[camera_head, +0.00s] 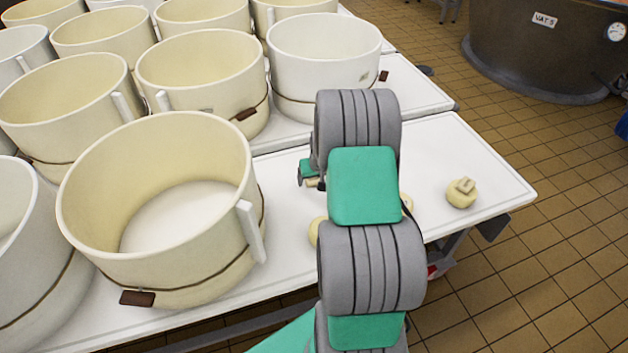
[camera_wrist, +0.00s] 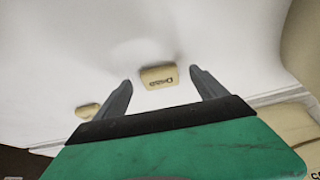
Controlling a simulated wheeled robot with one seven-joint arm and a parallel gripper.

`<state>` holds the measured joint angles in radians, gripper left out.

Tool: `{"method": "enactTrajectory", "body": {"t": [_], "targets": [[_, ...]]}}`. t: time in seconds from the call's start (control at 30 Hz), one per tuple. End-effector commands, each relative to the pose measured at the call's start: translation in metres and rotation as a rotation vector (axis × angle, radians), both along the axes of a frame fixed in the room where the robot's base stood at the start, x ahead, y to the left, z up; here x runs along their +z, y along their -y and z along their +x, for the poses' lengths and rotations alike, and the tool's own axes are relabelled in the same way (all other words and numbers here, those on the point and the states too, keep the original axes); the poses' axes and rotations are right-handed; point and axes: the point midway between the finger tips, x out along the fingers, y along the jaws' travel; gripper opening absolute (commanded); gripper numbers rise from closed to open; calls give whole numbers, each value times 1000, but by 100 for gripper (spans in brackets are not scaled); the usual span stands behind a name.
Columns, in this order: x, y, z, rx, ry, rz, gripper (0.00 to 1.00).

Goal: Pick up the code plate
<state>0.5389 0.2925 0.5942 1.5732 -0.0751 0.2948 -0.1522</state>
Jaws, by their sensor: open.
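The code plate (camera_wrist: 158,76) is a small cream block with dark lettering on its face. In the wrist view it shows between and slightly beyond the fingertips of my gripper (camera_wrist: 161,79). The two grey fingers are spread, with a gap on each side of the plate. I cannot tell how far apart in depth they are. In the head view my arm hides the plate and most of my gripper; only a bit of green and grey shows left of the arm.
Large cream round moulds (camera_head: 165,195) crowd the left of the white table (camera_head: 500,165). A white mould (camera_head: 325,60) stands behind my arm. A small cream knob-like piece (camera_head: 461,193) lies at right. Another small cream piece (camera_wrist: 88,109) lies left of my gripper in the wrist view.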

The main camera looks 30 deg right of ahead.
Motion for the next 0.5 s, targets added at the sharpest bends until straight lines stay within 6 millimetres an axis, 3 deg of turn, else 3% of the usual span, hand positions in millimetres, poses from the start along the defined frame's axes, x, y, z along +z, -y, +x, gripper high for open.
{"method": "enactTrajectory", "body": {"t": [0.1, 0.33, 0.5], "targets": [[-14, 3, 5, -1, 0, -1, 82], [-14, 4, 5, -4, 1, -1, 81], [-14, 4, 5, -4, 1, -1, 67]]}}
